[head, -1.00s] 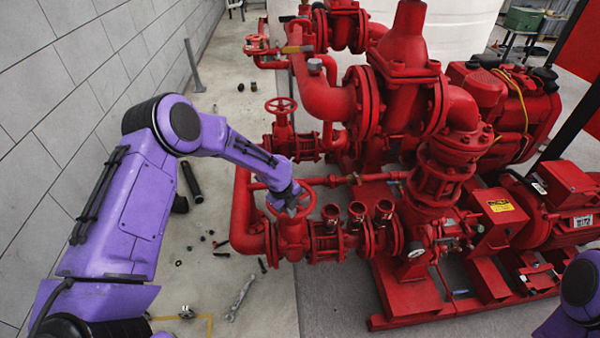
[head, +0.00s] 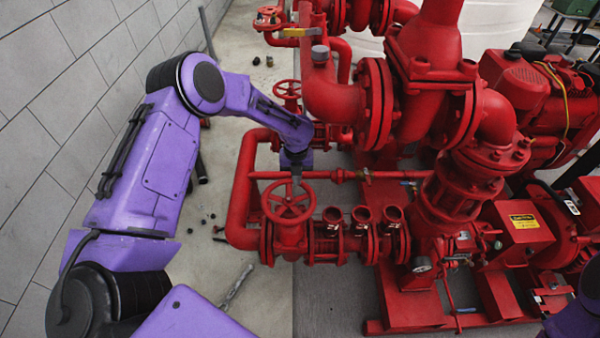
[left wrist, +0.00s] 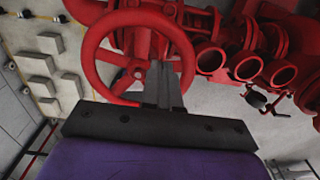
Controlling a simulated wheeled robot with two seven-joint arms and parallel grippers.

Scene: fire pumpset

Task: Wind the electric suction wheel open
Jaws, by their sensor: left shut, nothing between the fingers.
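A red handwheel (head: 288,201) sits on the near red valve, to the left of a row of open-topped red pipe stubs. It fills the upper left middle of the left wrist view (left wrist: 138,50). My left gripper (head: 296,182) is at the far side of this wheel's rim in the head view. In the left wrist view its fingers (left wrist: 164,82) are shut together with nothing between them, over the lower right of the rim. I cannot tell whether they touch it. My right gripper is not in view.
A second red handwheel (head: 288,89) stands farther back, close to my left arm. Red pump pipework (head: 380,100) fills the middle and right. A grey tiled wall (head: 60,100) runs along the left. Small loose parts and a grey tool (head: 237,287) lie on the floor.

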